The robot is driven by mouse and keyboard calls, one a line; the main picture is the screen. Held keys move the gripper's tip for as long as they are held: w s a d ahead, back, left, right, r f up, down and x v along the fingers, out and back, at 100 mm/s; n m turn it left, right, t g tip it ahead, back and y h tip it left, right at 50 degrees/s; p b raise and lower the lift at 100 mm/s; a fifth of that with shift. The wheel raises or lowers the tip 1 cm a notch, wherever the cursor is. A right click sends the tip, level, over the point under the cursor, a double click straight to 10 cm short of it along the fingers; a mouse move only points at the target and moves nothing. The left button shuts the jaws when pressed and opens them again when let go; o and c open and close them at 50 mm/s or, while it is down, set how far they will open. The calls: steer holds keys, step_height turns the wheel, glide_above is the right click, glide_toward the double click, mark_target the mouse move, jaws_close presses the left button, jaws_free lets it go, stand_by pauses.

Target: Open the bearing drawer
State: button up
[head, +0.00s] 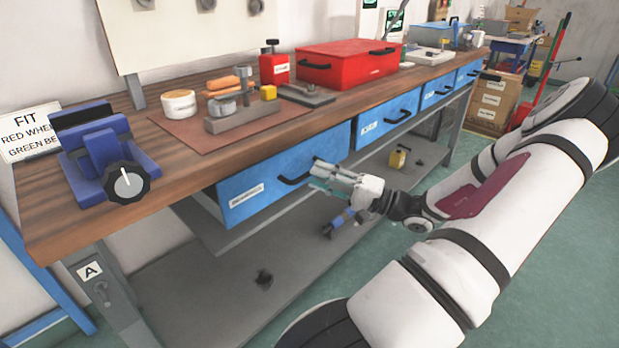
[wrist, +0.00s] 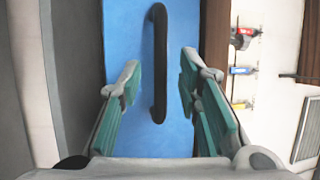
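A blue drawer (head: 270,182) with a white label and a black bar handle (head: 290,181) sits under the near part of the wooden bench. The label is too small to read surely. My gripper (head: 318,175) is just in front of the drawer, close to the handle's right end. In the wrist view, my gripper (wrist: 159,72) is open, with one teal-padded finger on each side of the black handle (wrist: 159,60). Gaps show between the handle and both fingers. Whether the fingertips reach as deep as the handle, I cannot tell. The blue drawer front (wrist: 130,25) fills the middle.
More blue drawers (head: 385,117) line the bench to the right. The wooden bench top (head: 60,215) overhangs the drawer and carries a blue vise (head: 100,160), a red toolbox (head: 350,65) and small parts. A grey lower shelf (head: 220,290) lies below, with small items on it.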

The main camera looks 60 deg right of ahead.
steer(key=shift+x, duration=1.6)
jaws_close()
